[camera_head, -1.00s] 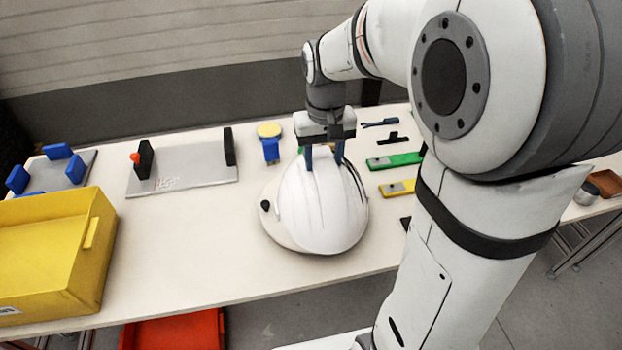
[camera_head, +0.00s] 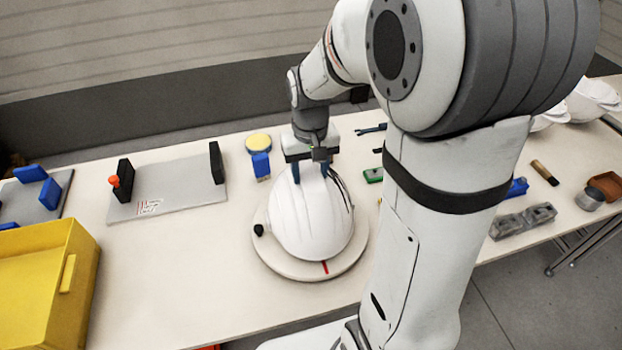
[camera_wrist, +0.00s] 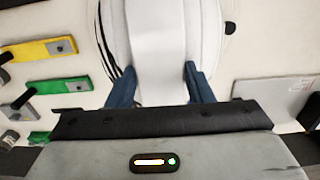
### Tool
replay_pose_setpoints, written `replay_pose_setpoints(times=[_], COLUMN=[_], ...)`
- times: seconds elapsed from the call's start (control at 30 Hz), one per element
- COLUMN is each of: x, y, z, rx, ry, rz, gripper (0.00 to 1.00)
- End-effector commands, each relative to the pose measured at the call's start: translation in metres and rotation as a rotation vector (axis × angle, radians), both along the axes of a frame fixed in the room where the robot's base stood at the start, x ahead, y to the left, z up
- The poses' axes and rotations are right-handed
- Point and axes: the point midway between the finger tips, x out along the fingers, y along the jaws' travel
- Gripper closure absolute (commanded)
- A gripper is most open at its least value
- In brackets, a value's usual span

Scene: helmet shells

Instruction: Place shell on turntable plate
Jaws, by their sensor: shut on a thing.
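The white helmet shell (camera_head: 309,216) sits on or just over the round cream turntable plate (camera_head: 290,268); from this angle I cannot tell whether it touches. The plate's rim shows at the front and sides, with a red mark at the front and a black knob at the left. My gripper (camera_head: 310,171) comes down from above, its blue fingers shut on the shell's top ridge. In the wrist view the shell (camera_wrist: 160,50) fills the middle between the two blue fingers (camera_wrist: 160,85).
A yellow bin (camera_head: 40,285) stands at the front left. A grey fixture plate (camera_head: 180,185) with black uprights lies behind it. A blue item with a round yellow top (camera_head: 259,150) stands behind the shell. Green (camera_wrist: 62,86) and yellow (camera_wrist: 45,50) tools lie beside it. Table space left of the plate is clear.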

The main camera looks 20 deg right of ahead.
Motion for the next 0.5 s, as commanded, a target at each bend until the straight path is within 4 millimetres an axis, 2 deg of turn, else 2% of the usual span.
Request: replay_pose_setpoints(times=[0.1,0.2,0.5], x=[-0.001,-0.001,0.000], y=[0.001,0.001,0.001], z=[-0.018,-0.027,-0.030], rx=[0.000,0.000,0.000], ry=[0.005,0.003,0.000], rz=[0.002,0.003,0.003], gripper=[1.00,1.00,1.00])
